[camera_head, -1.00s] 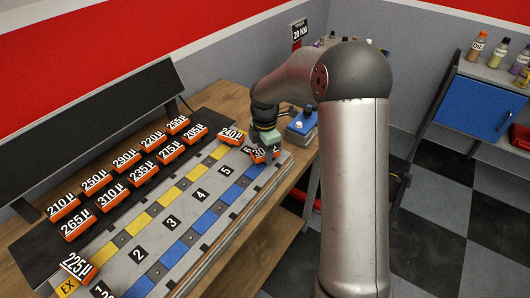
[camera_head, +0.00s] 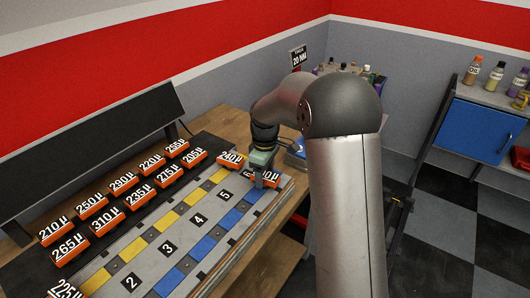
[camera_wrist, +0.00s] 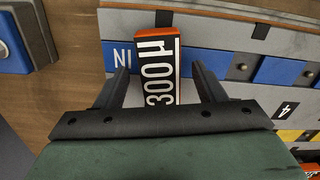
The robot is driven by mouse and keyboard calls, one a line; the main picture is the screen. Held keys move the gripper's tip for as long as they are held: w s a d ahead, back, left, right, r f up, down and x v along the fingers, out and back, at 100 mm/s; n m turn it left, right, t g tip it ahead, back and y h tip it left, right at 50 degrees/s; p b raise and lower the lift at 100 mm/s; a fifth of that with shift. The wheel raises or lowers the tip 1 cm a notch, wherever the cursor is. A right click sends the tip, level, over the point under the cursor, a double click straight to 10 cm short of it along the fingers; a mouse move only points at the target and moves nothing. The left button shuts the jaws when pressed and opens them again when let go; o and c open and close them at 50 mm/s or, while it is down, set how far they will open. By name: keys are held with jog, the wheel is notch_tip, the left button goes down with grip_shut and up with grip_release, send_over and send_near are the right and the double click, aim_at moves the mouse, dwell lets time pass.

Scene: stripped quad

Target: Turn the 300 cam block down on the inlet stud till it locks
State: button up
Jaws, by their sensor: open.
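The 300 cam block (camera_head: 270,178), orange with a white-on-black label, sits at the far right end of the grey board (camera_head: 190,262). In the wrist view the block (camera_wrist: 158,70) lies between my two fingers, its long side running along them. My gripper (camera_wrist: 161,78) is open, with a gap between the block and each finger. In the head view my gripper (camera_head: 261,168) hides part of the block's label. An IN mark (camera_wrist: 122,58) shows on the board beside the block. The inlet stud is hidden, and I cannot tell how far down the block sits.
The 240 block (camera_head: 231,160) stands close to the left of my gripper. Several other orange blocks (camera_head: 123,184) stand in two rows on the black rack. Blue pads (camera_head: 190,264) and yellow pads line the board. A blue-topped box (camera_wrist: 12,45) is near the board's end.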

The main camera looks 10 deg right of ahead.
notch_tip(320, 180, up, 24)
jog(key=p, duration=0.5)
jog(key=shift+f, duration=0.25)
jog(key=s+f+m, duration=0.3)
jog(key=s+f, duration=0.1)
jog(key=s, duration=0.6)
jog(key=s+f+m, duration=0.3)
jog(key=s, duration=0.7)
jog(key=s+f+m+t+b, duration=0.1)
jog(key=s+f+m, duration=0.3)
jog(key=s, duration=0.6)
jog(key=shift+f, duration=0.35)
jog(key=shift+s+d, duration=0.1)
jog(key=shift+s, duration=0.05)
